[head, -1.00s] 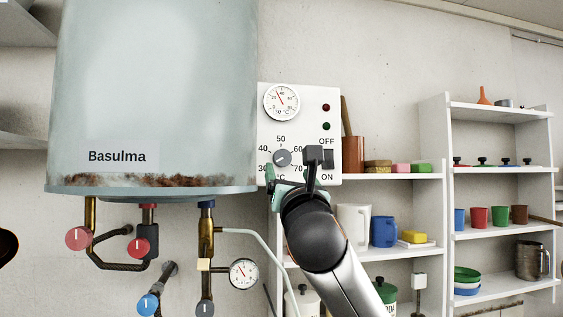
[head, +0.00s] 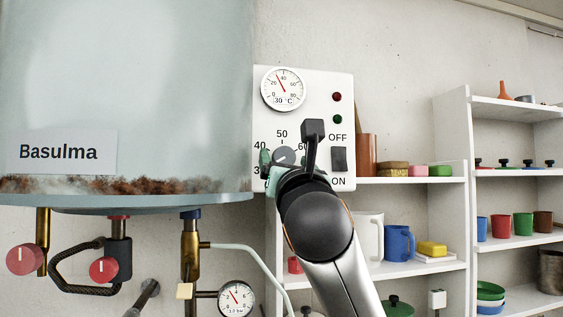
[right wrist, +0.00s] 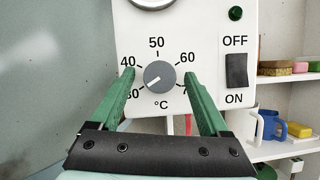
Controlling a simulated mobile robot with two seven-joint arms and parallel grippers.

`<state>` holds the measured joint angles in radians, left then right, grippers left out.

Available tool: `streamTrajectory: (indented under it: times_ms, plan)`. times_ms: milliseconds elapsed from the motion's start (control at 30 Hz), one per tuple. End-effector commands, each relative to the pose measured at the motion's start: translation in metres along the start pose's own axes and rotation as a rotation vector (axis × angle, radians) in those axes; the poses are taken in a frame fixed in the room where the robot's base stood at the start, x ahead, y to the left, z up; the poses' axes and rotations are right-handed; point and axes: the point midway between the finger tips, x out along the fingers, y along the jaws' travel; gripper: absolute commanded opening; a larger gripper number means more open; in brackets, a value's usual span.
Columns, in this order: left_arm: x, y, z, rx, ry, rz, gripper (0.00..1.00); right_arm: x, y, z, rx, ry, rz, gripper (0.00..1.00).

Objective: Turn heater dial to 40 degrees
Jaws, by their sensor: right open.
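The heater dial (head: 286,155) is a grey round knob with a white pointer mark on the white control panel (head: 309,90). In the right wrist view the dial (right wrist: 159,76) has its pointer aimed to the lower left, below the 40 mark. The 30 label is partly hidden behind the left finger. My right gripper (head: 284,165) is in front of the panel, open, with one green finger on each side of the dial. The wrist view shows a gap between the fingers (right wrist: 160,82) and the knob; contact is not visible. My left gripper is out of view.
The boiler tank (head: 120,90) stands left of the panel, with valves and pipes below. A black rocker switch (head: 339,159) sits right of the dial, a thermometer (head: 284,88) above it. Shelves with mugs (head: 399,243) and pots are at the right.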

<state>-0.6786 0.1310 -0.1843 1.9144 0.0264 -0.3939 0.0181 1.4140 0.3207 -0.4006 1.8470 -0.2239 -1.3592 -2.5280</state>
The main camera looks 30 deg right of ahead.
Motion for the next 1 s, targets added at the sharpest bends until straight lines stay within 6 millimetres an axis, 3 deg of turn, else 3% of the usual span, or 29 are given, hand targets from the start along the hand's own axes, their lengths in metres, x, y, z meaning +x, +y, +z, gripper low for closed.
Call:
streamTrajectory:
  times_ms: [433,1000]
  plan:
    - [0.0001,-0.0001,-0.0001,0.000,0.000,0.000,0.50,-0.0020,-0.0003,0.0030,0.000,-0.001,-0.001,0.78]
    - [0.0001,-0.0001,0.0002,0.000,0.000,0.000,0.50,-0.0019,-0.0004,0.0025,0.000,0.000,-0.001,0.14]
